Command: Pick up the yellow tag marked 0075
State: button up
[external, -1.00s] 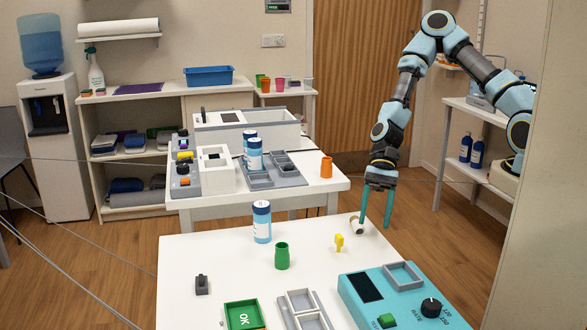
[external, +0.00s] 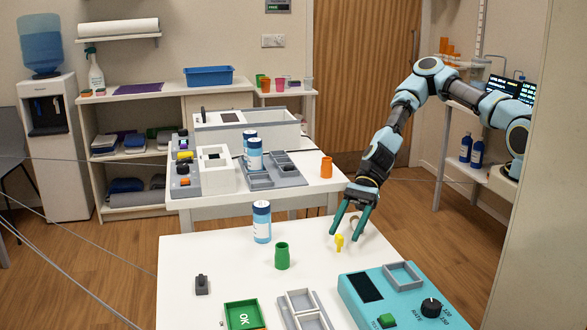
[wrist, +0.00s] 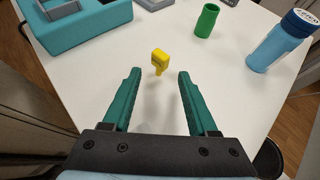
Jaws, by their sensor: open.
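The yellow tag (external: 339,242) stands upright on the white table near its far right part. It also shows in the wrist view (wrist: 160,61), ahead of and between the fingers. Its marking is too small to read. My gripper (external: 347,235) is open, with its teal fingers pointing down beside and above the tag. In the wrist view my gripper (wrist: 154,75) has nothing between its fingertips, and the tag lies just beyond them.
A green cup (external: 282,256) and a blue bottle (external: 262,222) stand left of the tag. A teal device (external: 400,300) with a dial is at the front right. A grey tray (external: 304,310) and a green OK tray (external: 243,315) lie in front. The table around the tag is clear.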

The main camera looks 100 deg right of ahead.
aim_at(342, 249)
jog(key=shift+p+x, duration=0.3)
jog(key=shift+x, duration=1.55)
jog(key=shift+s+a, duration=0.1)
grip_shut()
